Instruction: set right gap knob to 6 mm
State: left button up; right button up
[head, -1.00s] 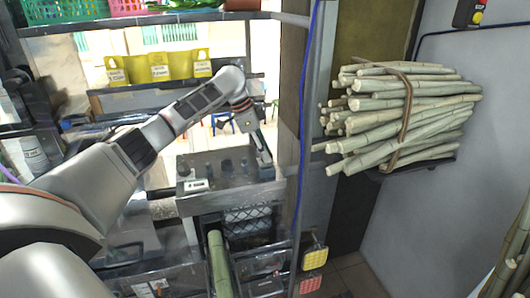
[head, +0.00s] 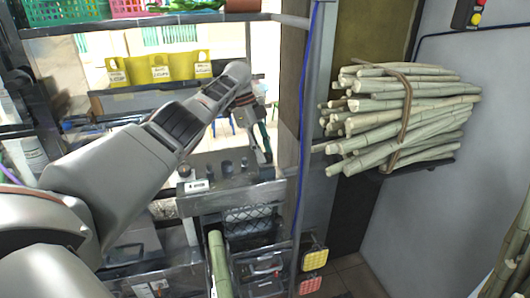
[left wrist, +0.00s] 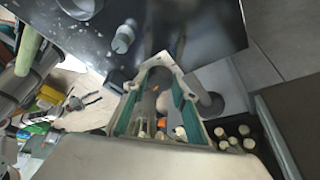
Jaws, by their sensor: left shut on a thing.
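The press (head: 235,190) stands at the centre of the head view, with a grey top and several dark knobs or posts on it. My left gripper (head: 264,156) is at the right end of its top, pointing down. In the left wrist view my left gripper (left wrist: 157,108) has its teal-padded fingers around a pale grey piece (left wrist: 156,84), which appears to be the right gap knob, mostly hidden between them. Another pale knob (left wrist: 123,38) stands apart on the dark top. A small label or display (head: 196,186) is on the press; its reading is not legible.
A bundle of cane (head: 400,110) sits on a wall shelf to the right. A post with a blue cable (head: 305,110) stands close right of my gripper. Yellow bins (head: 160,67) are behind. A green cane (head: 219,262) lies below the press front.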

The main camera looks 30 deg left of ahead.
pick_arm(q)
jog(key=shift+w+d+m, duration=0.15)
jog(key=shift+d+m, duration=0.15)
jog(key=shift+m, duration=0.1)
dwell(0.3)
jog(key=o, duration=1)
jog(key=shift+o, duration=0.4)
jog(key=shift+d, duration=0.15)
jog(key=shift+a, duration=0.2)
jog(key=shift+a, duration=0.1)
